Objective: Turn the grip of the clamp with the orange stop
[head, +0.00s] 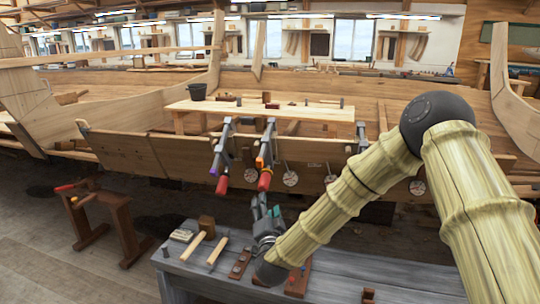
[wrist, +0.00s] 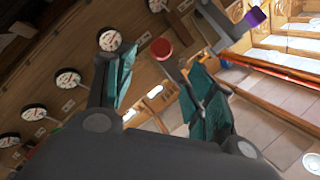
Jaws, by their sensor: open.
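The clamp with the orange stop (head: 260,162) hangs at the hull's upper plank in the head view. Its red grip (head: 265,181) points downward. A second clamp with a purple stop (head: 213,170) and a red grip (head: 221,186) hangs to its left. My gripper (head: 264,204) is just below the orange-stop clamp's grip, fingers upward, apart from it. In the wrist view my gripper (wrist: 160,66) is open, with teal pads. A round red grip end (wrist: 160,48) shows beyond and between the fingertips. A purple stop (wrist: 255,17) shows at upper right. I cannot make out the orange stop there.
A grey bench (head: 340,280) with mallets (head: 193,245) and wooden blocks stands below my arm. A wooden trestle (head: 105,220) stands at left. Round white-faced discs (head: 290,178) hang along the hull planks beside the clamps. The floor between trestle and hull is clear.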

